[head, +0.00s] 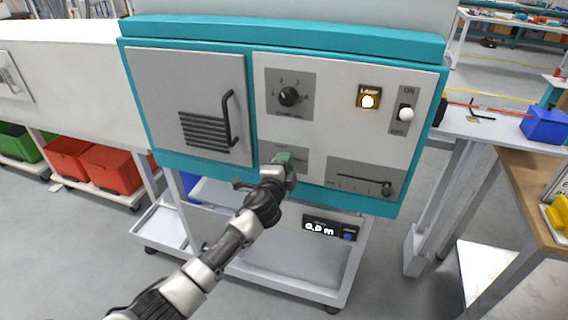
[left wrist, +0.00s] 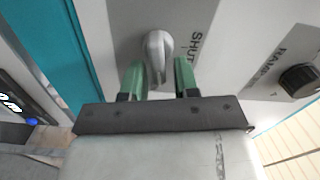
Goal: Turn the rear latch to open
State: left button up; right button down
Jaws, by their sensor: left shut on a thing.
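The latch (left wrist: 158,52) is a small grey turning knob on a darker grey plate on the machine's front. In the left wrist view its narrow grip stands between my green fingers, and the word SHUT is printed on the plate to its right. In the head view the latch's plate (head: 300,153) sits low on the panel, right of the door, and my gripper hides the knob itself. My left gripper (head: 283,160) is shut on the latch; its fingers also show in the left wrist view (left wrist: 160,80). My right gripper is not in view.
The teal-framed machine carries a door with a black handle (head: 231,118), a rotary dial (head: 289,96), a lit lamp (head: 368,101), an on/off switch (head: 406,114) and a slider (head: 386,188). A small display (head: 320,227) is below. Tables stand at the right.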

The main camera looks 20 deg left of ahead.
pick_arm(q)
jog(key=shift+f+m, duration=0.3)
jog(key=shift+m, duration=0.8)
jog(key=o, duration=0.6)
jog(key=shift+s, duration=0.1)
jog(key=s, duration=1)
jog(key=shift+s+a, duration=0.2)
jog(key=shift+s, duration=0.15)
